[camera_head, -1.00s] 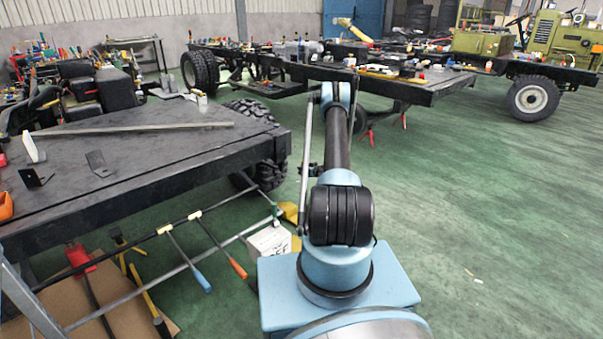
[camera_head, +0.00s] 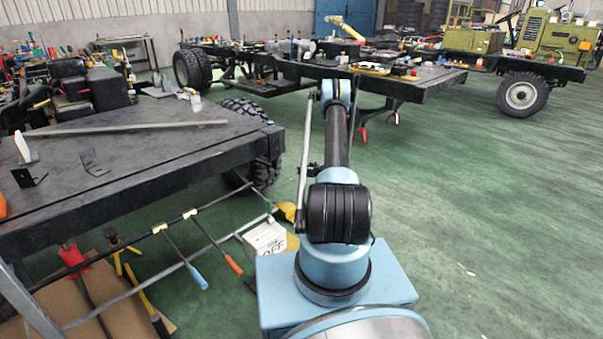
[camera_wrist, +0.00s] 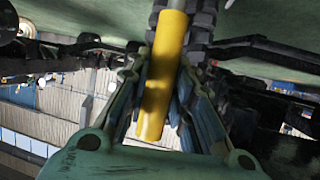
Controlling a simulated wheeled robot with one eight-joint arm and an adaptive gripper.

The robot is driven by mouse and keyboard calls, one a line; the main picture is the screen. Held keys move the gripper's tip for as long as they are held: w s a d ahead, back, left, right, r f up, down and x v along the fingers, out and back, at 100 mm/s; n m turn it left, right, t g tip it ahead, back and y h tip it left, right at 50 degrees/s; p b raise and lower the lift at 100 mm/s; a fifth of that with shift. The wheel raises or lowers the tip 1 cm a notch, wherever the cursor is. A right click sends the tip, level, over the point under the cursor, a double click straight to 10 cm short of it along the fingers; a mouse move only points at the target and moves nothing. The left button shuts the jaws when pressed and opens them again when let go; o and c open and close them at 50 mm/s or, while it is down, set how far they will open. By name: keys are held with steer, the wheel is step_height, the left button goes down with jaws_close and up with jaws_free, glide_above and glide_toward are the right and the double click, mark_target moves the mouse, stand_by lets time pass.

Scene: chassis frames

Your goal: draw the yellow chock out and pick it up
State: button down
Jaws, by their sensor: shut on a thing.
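A yellow round bar (camera_wrist: 162,75), as far as I can tell the grip of the yellow chock, stands between the fingers of my gripper (camera_wrist: 160,88) in the wrist view. A grey rod continues from its top end towards a dark tyre (camera_wrist: 205,15). My gripper is shut on the bar, with a finger on each side. The rest of the chock cannot be made out. In the head view my own arm hides the gripper and what it holds. A separate yellow thing (camera_head: 287,211) lies on the floor by a white box.
A black table-like frame (camera_head: 120,165) stands at the left. A wheeled chassis (camera_head: 430,90) stands ahead. Blue-handled (camera_head: 199,280) and orange-handled (camera_head: 234,265) tools hang from a low rack beside the white box (camera_head: 265,238). The green floor at the right (camera_head: 490,220) is mostly clear.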

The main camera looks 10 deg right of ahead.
steer(key=c, duration=1.3)
jaws_free()
steer(key=shift+a, duration=0.1)
